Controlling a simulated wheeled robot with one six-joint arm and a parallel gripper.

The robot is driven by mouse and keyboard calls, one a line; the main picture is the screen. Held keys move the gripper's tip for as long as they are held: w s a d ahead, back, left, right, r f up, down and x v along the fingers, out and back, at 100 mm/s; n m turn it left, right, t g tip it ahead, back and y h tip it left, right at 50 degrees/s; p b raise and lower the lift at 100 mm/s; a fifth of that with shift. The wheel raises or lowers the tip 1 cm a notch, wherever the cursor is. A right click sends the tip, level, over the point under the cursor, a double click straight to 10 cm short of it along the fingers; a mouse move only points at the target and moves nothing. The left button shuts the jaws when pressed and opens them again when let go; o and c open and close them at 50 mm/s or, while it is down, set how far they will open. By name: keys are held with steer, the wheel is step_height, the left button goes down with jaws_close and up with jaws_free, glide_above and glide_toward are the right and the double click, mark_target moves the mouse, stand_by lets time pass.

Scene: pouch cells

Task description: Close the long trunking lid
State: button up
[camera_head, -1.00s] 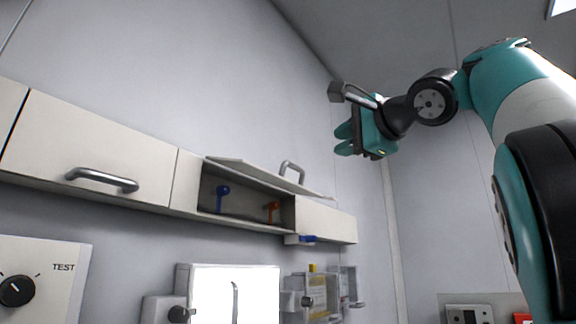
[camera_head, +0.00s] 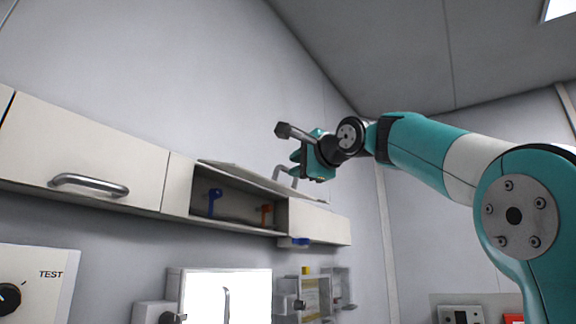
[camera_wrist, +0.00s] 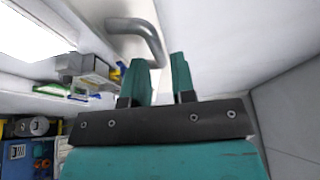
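The trunking lid (camera_head: 235,172) is a pale panel swung up over an open section of the wall trunking, seen nearly edge-on in the head view. Its grey bar handle (camera_head: 278,173) stands up from it and also shows in the wrist view (camera_wrist: 146,32). My gripper (camera_head: 296,165) is beside the handle, partly covering it in the head view. In the wrist view my gripper (camera_wrist: 160,72) has its two teal fingers apart, with the handle's bent end just beyond and between the tips. I cannot tell whether they touch.
Inside the open trunking (camera_head: 235,208) are a blue lever (camera_head: 214,201) and an orange one (camera_head: 265,213). A shut panel with a handle (camera_head: 88,184) lies to the left. Below hang a bright white box (camera_head: 205,297) and a TEST panel (camera_head: 40,285).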

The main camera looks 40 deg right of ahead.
steer(key=shift+w+d+r+p, duration=0.1)
steer(key=shift+w+p, duration=0.55)
steer(key=shift+w, duration=1.55)
steer(key=shift+c, duration=0.4)
jaws_close()
